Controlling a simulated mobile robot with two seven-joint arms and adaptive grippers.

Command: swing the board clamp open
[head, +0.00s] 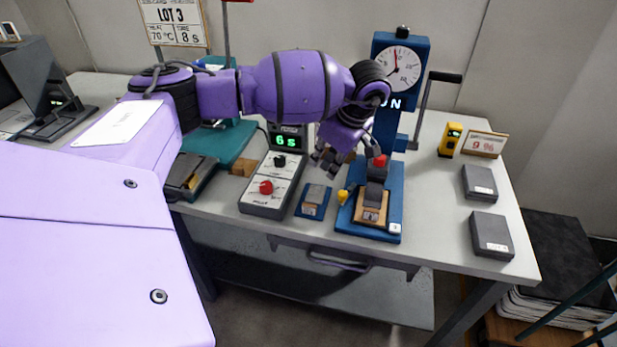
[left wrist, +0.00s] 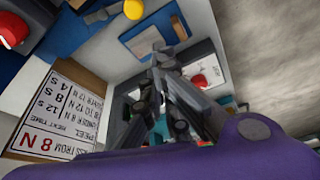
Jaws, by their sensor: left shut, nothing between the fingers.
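The blue test stand (head: 395,220) has a dial gauge and a crank. On its base a dark clamp (head: 375,190) with a red knob (head: 380,160) sits over a tan board (head: 371,214). A yellow knob (head: 342,196) sticks out at the base's left edge; a yellow ball (left wrist: 134,9) shows at the top of the left wrist view, and a red knob (left wrist: 12,30) at its top left. My left gripper (head: 326,160) is shut and empty, left of the clamp and apart from it; its fingers (left wrist: 165,95) also show in the wrist view. My right gripper is out of view.
A control box (head: 268,205) with a red dial and a small blue block (head: 312,201) stand left of the base. A yellow meter (head: 450,139), a 9 % sign (head: 484,144) and two grey blocks (head: 479,182) are on the right. A lettered card (left wrist: 50,112) shows in the wrist view.

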